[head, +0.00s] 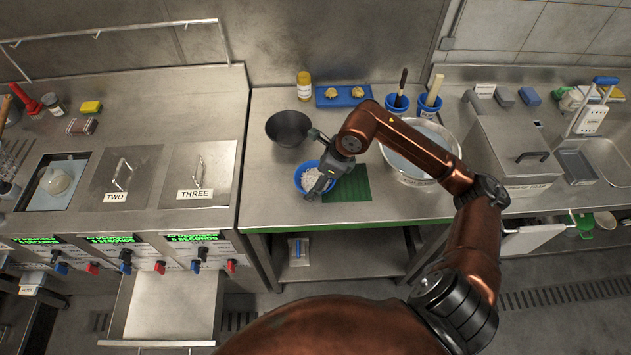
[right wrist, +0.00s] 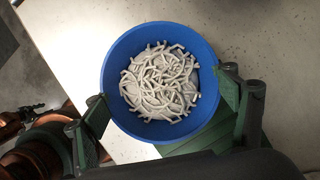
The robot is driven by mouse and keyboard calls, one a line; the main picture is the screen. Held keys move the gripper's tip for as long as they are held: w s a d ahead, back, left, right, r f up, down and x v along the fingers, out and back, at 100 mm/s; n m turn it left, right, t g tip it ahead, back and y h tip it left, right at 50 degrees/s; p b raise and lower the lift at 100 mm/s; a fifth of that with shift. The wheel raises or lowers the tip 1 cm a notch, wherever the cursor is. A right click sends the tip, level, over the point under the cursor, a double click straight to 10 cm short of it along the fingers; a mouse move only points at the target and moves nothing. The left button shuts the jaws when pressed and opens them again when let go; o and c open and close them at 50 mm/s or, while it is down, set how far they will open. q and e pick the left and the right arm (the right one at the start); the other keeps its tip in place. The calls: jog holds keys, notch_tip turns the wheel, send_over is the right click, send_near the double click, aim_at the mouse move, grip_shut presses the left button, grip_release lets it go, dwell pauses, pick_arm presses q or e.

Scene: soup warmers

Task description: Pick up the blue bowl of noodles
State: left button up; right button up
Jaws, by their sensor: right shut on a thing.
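The blue bowl of noodles (head: 299,177) is on the left of the green mat in the head view, partly covered by my right gripper (head: 320,182). In the right wrist view the blue bowl (right wrist: 113,75) is full of pale noodles and sits between the two fingers of my right gripper (right wrist: 165,98), one finger on each side. The gripper is shut on the bowl. I cannot tell whether the bowl touches the counter. My left gripper is not in view.
A green mat (head: 352,187) lies beside the bowl. A dark bowl (head: 288,128) stands behind, and a large metal bowl (head: 411,177) to the right. A blue tray (head: 344,96) and a yellow-capped jar (head: 304,87) are at the back. Soup warmers (head: 199,174) are on the left.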

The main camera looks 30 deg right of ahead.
jog(key=shift+c, duration=0.9)
jog(key=shift+r, duration=0.1)
jog(key=shift+w+r, duration=0.1)
jog(key=shift+r, duration=0.2)
notch_tip(320, 180, up, 2)
jog(key=shift+r+p, duration=0.1)
jog(key=shift+p, duration=0.2)
jog(key=s+a+r+p, duration=0.2)
jog(key=s+a+r, duration=0.4)
jog(key=a+r, duration=0.4)
jog(key=shift+s+a, duration=0.35)
jog(key=shift+a, duration=0.85)
